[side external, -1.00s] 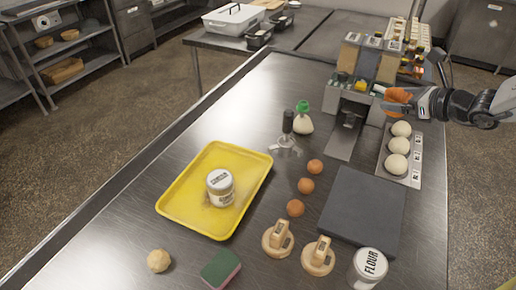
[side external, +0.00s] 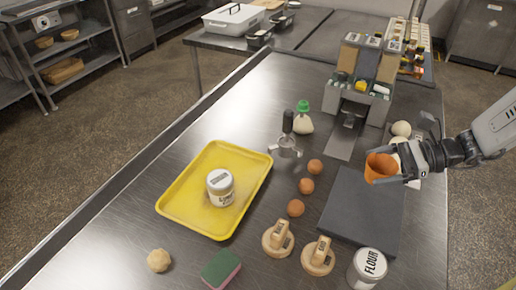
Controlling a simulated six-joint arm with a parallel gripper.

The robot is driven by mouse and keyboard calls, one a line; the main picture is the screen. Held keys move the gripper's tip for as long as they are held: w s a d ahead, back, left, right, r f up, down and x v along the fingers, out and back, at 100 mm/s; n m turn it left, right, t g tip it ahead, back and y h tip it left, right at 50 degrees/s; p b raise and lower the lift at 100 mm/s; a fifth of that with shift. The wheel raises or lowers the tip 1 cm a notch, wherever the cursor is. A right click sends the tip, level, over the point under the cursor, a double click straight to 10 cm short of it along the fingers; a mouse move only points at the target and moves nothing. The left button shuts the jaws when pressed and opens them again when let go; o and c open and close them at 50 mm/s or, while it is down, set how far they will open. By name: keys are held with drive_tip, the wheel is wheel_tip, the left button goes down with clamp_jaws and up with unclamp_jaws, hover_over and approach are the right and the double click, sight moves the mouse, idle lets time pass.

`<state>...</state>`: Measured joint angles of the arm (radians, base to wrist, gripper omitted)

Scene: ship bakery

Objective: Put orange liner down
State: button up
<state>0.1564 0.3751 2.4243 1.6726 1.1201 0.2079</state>
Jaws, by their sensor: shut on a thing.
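The orange liner (side external: 380,167) is cup-shaped, with its open end facing up and slightly tilted. My gripper (side external: 392,172) is shut on it and holds it above the far right part of the dark grey slab (side external: 358,217). The liner appears clear of the slab, though the exact height is hard to judge.
Several orange-brown balls (side external: 306,186) lie left of the slab. Two wooden stamps (side external: 318,256) and a flour jar (side external: 367,267) stand in front. A yellow tray (side external: 172,205) holds a labelled jar (side external: 220,187). A grey dispenser (side external: 377,105) stands behind. The slab's top is bare.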

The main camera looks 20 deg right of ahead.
sight(366, 205)
drive_tip(key=shift+s+a+f+g, duration=0.1)
drive_tip(key=shift+s+a+g, duration=0.05)
drive_tip(key=shift+s+g, duration=0.25)
drive_tip(key=shift+w+f, duration=0.1)
drive_tip(key=shift+f, duration=2.1)
drive_tip(key=shift+f, duration=0.15)
drive_tip(key=shift+f, duration=1.65)
drive_tip(key=shift+f, duration=0.1)
drive_tip(key=o, duration=0.4)
drive_tip(key=shift+o, duration=0.2)
